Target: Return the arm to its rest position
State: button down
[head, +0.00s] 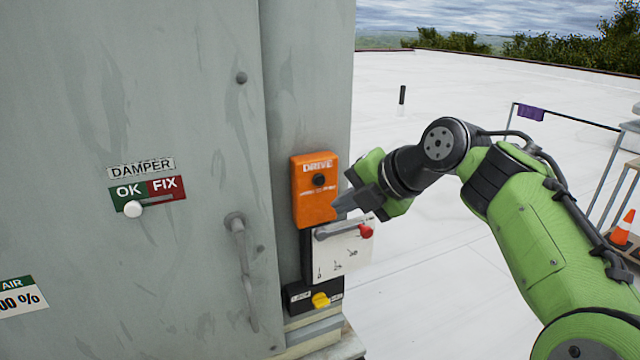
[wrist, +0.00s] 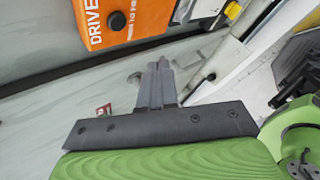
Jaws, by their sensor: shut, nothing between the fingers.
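My arm is green and black and reaches in from the right in the head view. My gripper (head: 345,203) is in front of the cabinet's right edge, close to the orange DRIVE box (head: 313,212). Its grey fingers are shut together with nothing between them. In the wrist view my gripper (wrist: 161,65) points up the picture, just below the DRIVE box (wrist: 110,20). I cannot tell whether the fingers touch anything.
A white switch plate (head: 337,258) with a red-knobbed lever sits below the box, over a black unit with a yellow knob (head: 320,299). The grey cabinet (head: 190,260) carries a door handle (head: 243,270) and DAMPER slider (head: 133,208). A cart and orange cone (head: 624,226) stand right; the white roof (head: 450,90) is open.

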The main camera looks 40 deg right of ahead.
jog(key=s+a+f+m+g+y, duration=0.1)
jog(key=s+a+f+m, duration=0.15)
jog(key=a+m, duration=0.35)
jog(key=s+a+f+m+g+y, duration=0.1)
jog(key=s+a+f+m, duration=0.2)
jog(key=a, duration=0.5)
jog(key=s+a+f+m+g+h, duration=0.2)
jog(key=s+a+f+m+h, duration=0.1)
jog(key=s+a+f+m, duration=0.4)
notch_tip(320, 180, down, 3)
jog(key=a+m, duration=0.1)
jog(key=m, duration=0.4)
jog(key=shift+a+f+m, duration=0.2)
jog(key=shift+m, duration=0.2)
jog(key=c, duration=1.8)
grip_release()
jog(key=shift+c, duration=0.2)
